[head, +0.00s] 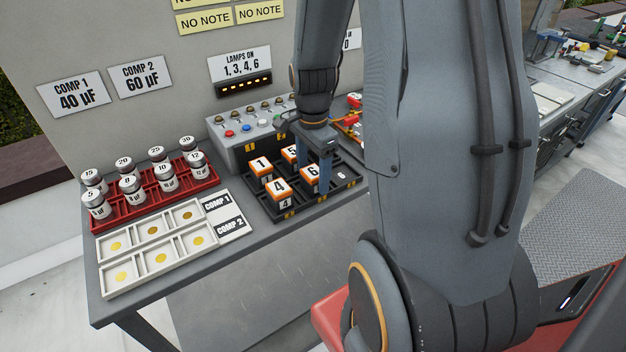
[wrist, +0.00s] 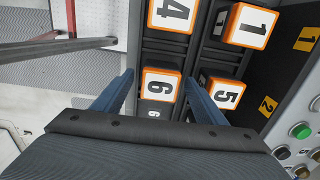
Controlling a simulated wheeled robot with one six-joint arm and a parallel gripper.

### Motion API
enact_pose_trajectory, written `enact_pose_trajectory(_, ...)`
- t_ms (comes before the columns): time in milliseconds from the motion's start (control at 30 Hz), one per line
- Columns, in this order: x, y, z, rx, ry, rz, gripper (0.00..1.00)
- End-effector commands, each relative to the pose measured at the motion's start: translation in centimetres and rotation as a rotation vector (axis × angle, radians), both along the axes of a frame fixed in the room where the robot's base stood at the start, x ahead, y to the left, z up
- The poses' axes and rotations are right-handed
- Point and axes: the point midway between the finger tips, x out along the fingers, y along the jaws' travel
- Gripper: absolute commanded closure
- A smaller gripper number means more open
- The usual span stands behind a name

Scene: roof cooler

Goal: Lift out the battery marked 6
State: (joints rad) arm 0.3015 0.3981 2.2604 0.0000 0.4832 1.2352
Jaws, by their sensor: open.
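The battery marked 6 (head: 311,174) is a white block with an orange edge, standing in the black divided tray (head: 290,214). In the wrist view the battery marked 6 (wrist: 160,84) lies between my two blue fingers, with a gap on each side. My gripper (wrist: 161,78) is open and empty. In the head view my gripper (head: 316,166) points down at this battery. I cannot tell how far down its sides the fingertips reach. Batteries marked 4 (head: 280,188), 1 (head: 261,165) and 5 (head: 290,153) stand in the same tray.
A grey panel with buttons (head: 250,131) stands behind the tray. A red rack (head: 207,182) with several capacitors and a white tray (head: 105,244) are to the left. The tray slot at the right, labelled 6 (head: 341,176), looks empty.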

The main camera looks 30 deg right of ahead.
Motion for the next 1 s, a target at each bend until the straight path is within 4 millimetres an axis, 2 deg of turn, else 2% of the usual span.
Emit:
enact_pose_trajectory(67, 0.0, 0.0, 0.0, 0.0, 0.0, 0.0, 0.34)
enact_pose_trajectory(300, 0.0, 0.0, 0.0, 0.0, 0.0, 0.0, 0.75)
enact_pose_trajectory(400, 0.0, 0.0, 0.0, 0.0, -0.001, 0.0, 0.88)
enact_pose_trajectory(767, 0.1, 0.0, 0.6, -0.001, -0.003, 0.0, 0.88)
enact_pose_trajectory(1000, 0.2, -0.1, 3.1, -0.002, -0.006, 0.0, 0.88)
